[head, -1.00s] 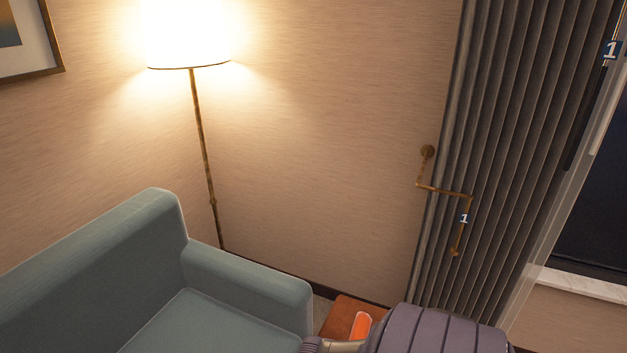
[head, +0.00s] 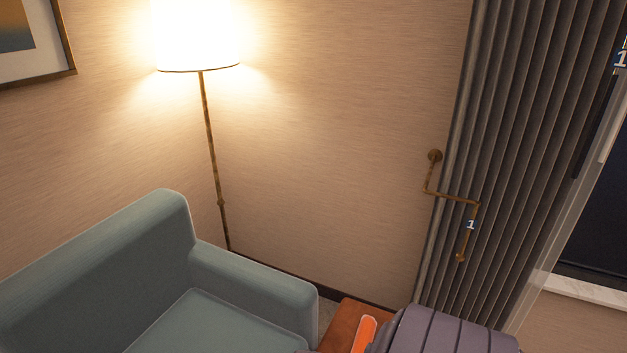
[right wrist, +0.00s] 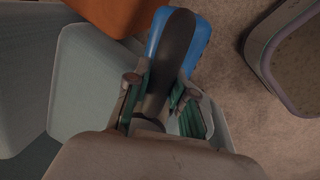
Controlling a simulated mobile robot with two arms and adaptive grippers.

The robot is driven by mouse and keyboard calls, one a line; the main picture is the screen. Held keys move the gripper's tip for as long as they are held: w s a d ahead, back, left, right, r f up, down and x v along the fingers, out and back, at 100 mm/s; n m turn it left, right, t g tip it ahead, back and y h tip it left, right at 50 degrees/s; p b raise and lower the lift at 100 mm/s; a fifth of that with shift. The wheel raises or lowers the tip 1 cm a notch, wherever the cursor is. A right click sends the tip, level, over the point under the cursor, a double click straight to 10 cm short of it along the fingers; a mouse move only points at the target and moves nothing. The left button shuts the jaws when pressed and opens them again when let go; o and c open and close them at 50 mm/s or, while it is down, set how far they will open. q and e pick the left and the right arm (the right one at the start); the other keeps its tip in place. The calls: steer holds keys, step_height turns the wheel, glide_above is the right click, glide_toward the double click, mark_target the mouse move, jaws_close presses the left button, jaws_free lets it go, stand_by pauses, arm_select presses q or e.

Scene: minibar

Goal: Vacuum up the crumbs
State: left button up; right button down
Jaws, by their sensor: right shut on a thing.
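My right gripper (right wrist: 157,92) shows in the right wrist view, with its fingers closed around the dark handle of a blue and black tool (right wrist: 172,62), which looks like a hand vacuum. Its blue end points away from my wrist, above the floor. No crumbs can be made out clearly in either view. My left gripper is not in view.
A blue-grey sofa (head: 245,285) stands at lower left in the head view, with a brown-orange piece of furniture (head: 343,322) beside it. A floor lamp (head: 211,150) and pleated curtain (head: 500,160) are behind. A dark-rimmed speckled surface (right wrist: 290,60) and open carpet (right wrist: 245,115) lie right in the wrist view.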

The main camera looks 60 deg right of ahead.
steer(key=shift+w+a+b, duration=0.3)
steer(key=shift+w+a, duration=0.2)
steer(key=shift+w, duration=0.7)
steer(key=shift+w+a+b, duration=0.25)
steer(key=shift+w+a, duration=0.25)
steer(key=shift+w, duration=0.65)
steer(key=shift+w+a+b, duration=0.3)
steer(key=shift+w+a, duration=0.2)
steer(key=shift+w, duration=0.7)
steer(key=shift+w+a+b, duration=1.6)
steer(key=shift+w, duration=2.1)
step_height(320, 180, up, 6)
steer(key=p, duration=0.7)
steer(key=shift+r, duration=0.25)
